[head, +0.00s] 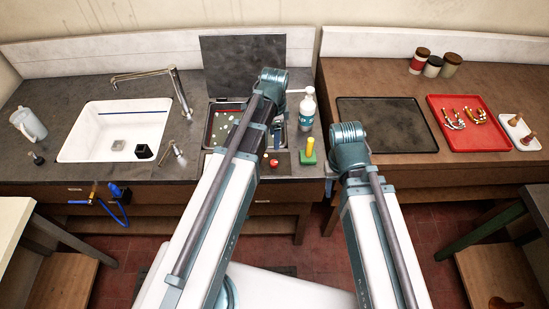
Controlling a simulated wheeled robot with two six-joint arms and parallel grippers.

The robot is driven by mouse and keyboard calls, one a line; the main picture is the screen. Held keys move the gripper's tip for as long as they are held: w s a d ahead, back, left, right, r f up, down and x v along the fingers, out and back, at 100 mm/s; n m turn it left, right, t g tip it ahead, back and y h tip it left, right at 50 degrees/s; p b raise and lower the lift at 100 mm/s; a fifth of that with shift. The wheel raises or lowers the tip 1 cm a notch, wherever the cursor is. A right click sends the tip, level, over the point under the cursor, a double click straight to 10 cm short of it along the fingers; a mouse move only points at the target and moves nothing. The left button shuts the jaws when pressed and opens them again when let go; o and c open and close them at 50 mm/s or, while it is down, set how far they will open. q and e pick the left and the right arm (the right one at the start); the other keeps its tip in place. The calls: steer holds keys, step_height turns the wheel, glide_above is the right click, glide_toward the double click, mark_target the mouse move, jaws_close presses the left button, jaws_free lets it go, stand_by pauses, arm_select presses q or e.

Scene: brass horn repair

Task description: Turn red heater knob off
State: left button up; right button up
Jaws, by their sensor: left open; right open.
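A small red knob (273,162) sits on the dark front strip of the sunken tank (216,128), in the middle of the counter. My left gripper (278,134) is over the tank's right part, behind the red knob and apart from it. It is open, and my own arm hides much of it. My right gripper (329,187) is low at the counter's front edge, right of the knob. It is open and mostly hidden behind my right arm.
A white sink (115,130) is at left. A black mat (386,124) and red tray (468,124) lie at right.

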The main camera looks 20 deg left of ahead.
mark_target(274, 162)
arm_select(q)
step_height(274, 162, down, 14)
steer(key=b, duration=1.3)
steer(key=shift+r, duration=0.15)
jaws_close()
